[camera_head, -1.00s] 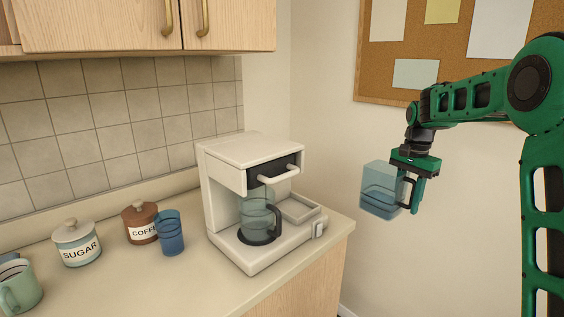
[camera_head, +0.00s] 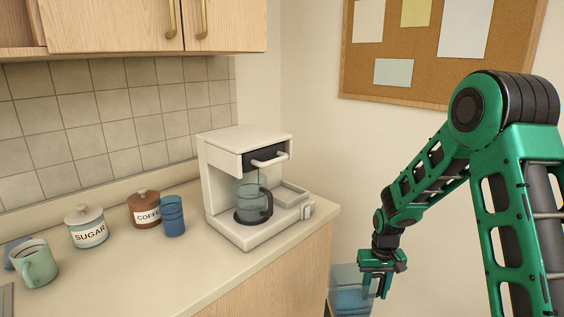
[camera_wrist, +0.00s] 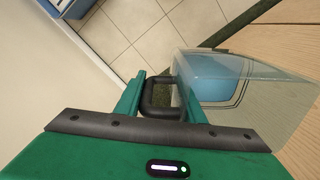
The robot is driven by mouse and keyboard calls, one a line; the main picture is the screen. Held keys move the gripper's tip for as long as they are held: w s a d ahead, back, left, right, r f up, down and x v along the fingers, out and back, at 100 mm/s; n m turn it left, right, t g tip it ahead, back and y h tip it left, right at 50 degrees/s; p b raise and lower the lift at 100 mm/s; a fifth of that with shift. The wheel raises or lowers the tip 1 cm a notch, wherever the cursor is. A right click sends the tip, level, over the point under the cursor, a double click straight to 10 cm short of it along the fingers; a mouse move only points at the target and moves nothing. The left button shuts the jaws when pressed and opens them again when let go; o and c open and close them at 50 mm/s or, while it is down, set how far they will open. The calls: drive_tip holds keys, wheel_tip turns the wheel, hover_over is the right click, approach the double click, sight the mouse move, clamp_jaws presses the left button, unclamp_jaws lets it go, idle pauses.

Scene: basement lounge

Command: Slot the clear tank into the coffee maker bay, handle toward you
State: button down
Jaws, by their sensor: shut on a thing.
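The clear tank (camera_head: 347,287) is a see-through box with bluish water inside and a dark handle. My gripper (camera_head: 374,287) is shut on its handle and holds it in the air right of the counter, below the counter top. In the wrist view the handle (camera_wrist: 160,97) sits between my fingers and the tank body (camera_wrist: 228,88) extends to the right. The white coffee maker (camera_head: 225,160) stands on the counter with a glass carafe (camera_head: 250,202) on its plate. An empty, shallow rimmed bay (camera_head: 288,195) is at its right side. The tank's lower part is cut off by the frame edge in the head view.
The counter (camera_head: 150,262) ends at a right edge between my gripper and the coffee maker. A blue cup (camera_head: 172,216), coffee jar (camera_head: 144,209), sugar jar (camera_head: 87,228) and green mug (camera_head: 38,264) stand left. A cabinet (camera_head: 120,25) hangs above; a corkboard (camera_head: 420,70) is on the wall.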

drive_tip(key=shift+s+a+f, duration=0.2)
drive_tip(key=shift+s, duration=0.05)
drive_tip(key=w+d+r+m, duration=0.1)
drive_tip(key=w+r, duration=0.2)
drive_tip(key=r, duration=0.5)
drive_tip(key=w+d+r+m, duration=0.2)
drive_tip(key=w+r, duration=0.2)
drive_tip(key=r, duration=0.5)
drive_tip(key=shift+w, duration=0.2)
drive_tip(key=shift+s+d, duration=0.1)
drive_tip(key=shift+d, duration=0.05)
